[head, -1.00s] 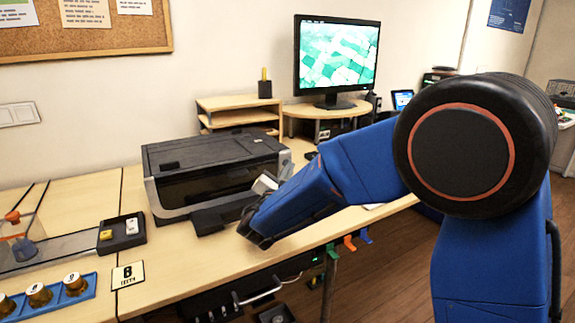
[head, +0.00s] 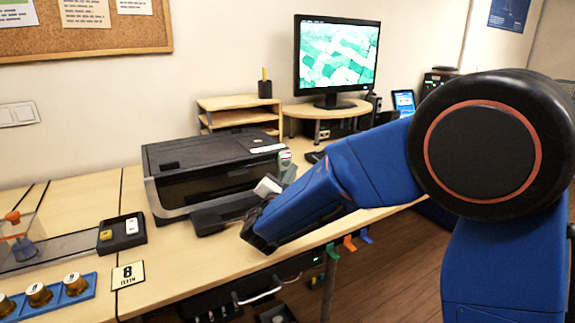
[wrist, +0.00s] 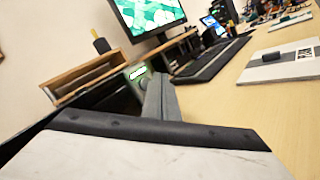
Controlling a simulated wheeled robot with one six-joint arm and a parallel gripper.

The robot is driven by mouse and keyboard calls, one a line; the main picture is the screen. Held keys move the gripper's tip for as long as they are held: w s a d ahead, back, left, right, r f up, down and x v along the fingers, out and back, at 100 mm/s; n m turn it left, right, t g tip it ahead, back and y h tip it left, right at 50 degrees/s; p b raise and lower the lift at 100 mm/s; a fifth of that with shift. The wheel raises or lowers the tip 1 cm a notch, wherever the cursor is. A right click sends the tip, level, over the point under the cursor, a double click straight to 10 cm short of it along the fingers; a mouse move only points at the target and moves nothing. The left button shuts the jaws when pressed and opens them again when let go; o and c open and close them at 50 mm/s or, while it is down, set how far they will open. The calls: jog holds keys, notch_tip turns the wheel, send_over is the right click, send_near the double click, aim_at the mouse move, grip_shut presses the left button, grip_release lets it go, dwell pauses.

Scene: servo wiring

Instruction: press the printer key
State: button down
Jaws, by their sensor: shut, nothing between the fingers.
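The black and grey printer (head: 215,172) stands on the wooden desk. Its small control panel (head: 285,156), with a green-lit display, is at its right front corner. In the wrist view the lit panel (wrist: 138,73) is just beyond and left of the grey fingers of my gripper (wrist: 160,95). The fingers are shut and empty. In the head view my gripper (head: 289,173) is just in front of and below the panel. The key itself is too small to make out clearly, and I cannot tell whether the fingers touch the panel.
A monitor (head: 336,58) on a round-edged stand and a wooden shelf (head: 238,104) are behind the printer. A keyboard (wrist: 215,60) lies to its right.

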jog(key=s+d, duration=0.2)
jog(key=s, duration=0.2)
jog(key=shift+s+d, duration=0.1)
jog(key=shift+d, duration=0.3)
jog(key=s+d+m+g+h, duration=0.2)
jog(key=s+d+m+g, duration=0.15)
jog(key=d, duration=0.55)
jog(key=s+d+f+m+g+h, duration=0.15)
jog(key=d+m, duration=0.25)
jog(key=d, duration=0.5)
jog(key=s+d+r+m+g+h, duration=0.1)
jog(key=s+d+m+g+h, duration=0.25)
jog(key=d, duration=0.65)
jog(key=s+d+f+m+g+y, duration=0.1)
jog(key=s+d+f+m+g, duration=0.1)
jog(key=s+d+m+g, duration=0.3)
jog(key=s+d+f+m+y, duration=0.1)
jog(key=s+d+f, duration=0.25)
jog(key=s, duration=0.25)
jog(key=s+a+f+m+y, duration=0.1)
jog(key=s+m+y, duration=0.3)
jog(key=s, duration=0.4)
jog(key=s+a+f+m+y, duration=0.2)
jog(key=s+a+m+y, duration=0.1)
jog(key=s, duration=0.6)
jog(key=shift+a+f+m+g+y, duration=0.15)
jog(key=shift+a+m+g+y, duration=0.25)
jog(key=shift+m+y, duration=0.65)
